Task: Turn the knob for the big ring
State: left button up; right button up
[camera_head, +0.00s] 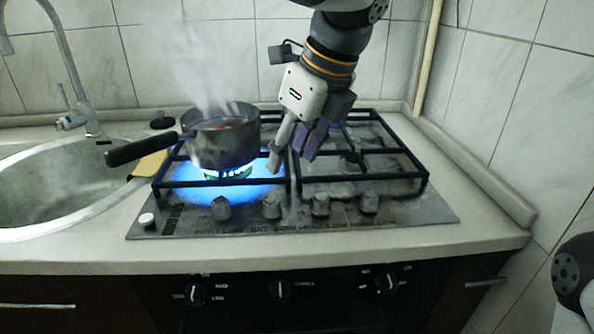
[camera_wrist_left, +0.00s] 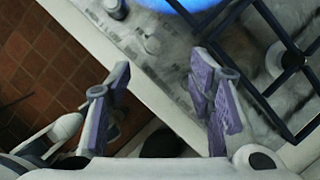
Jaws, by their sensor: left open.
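A row of several grey knobs lies along the hob's front strip: the far-left knob (camera_head: 221,208), a second knob (camera_head: 271,206), a third knob (camera_head: 320,204) and the far-right knob (camera_head: 369,203). Which one serves the big ring I cannot tell. A blue flame (camera_head: 228,173) burns under the pot (camera_head: 222,135) at the left. My left gripper (camera_head: 292,152) is open and empty above the middle of the hob, behind the knobs. In the left wrist view its two purple-padded fingers (camera_wrist_left: 160,105) are wide apart, with a knob (camera_wrist_left: 150,43) beyond them. My right gripper is not in view.
The steaming pot's black handle (camera_head: 140,149) points left over the sink edge. Black grates (camera_head: 360,178) stand above the hob. A white button (camera_head: 147,219) sits at its front left. Oven knobs (camera_head: 280,290) are below the counter. A tiled wall closes the right side.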

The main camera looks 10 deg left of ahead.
aim_at(272, 199)
pick_arm(q)
jog(key=x, duration=0.7)
jog(key=s+x, duration=0.1)
jog(key=x, duration=0.3)
jog(key=shift+a+f, duration=0.1)
jog(key=shift+f, duration=0.15)
jog(key=c, duration=1.1)
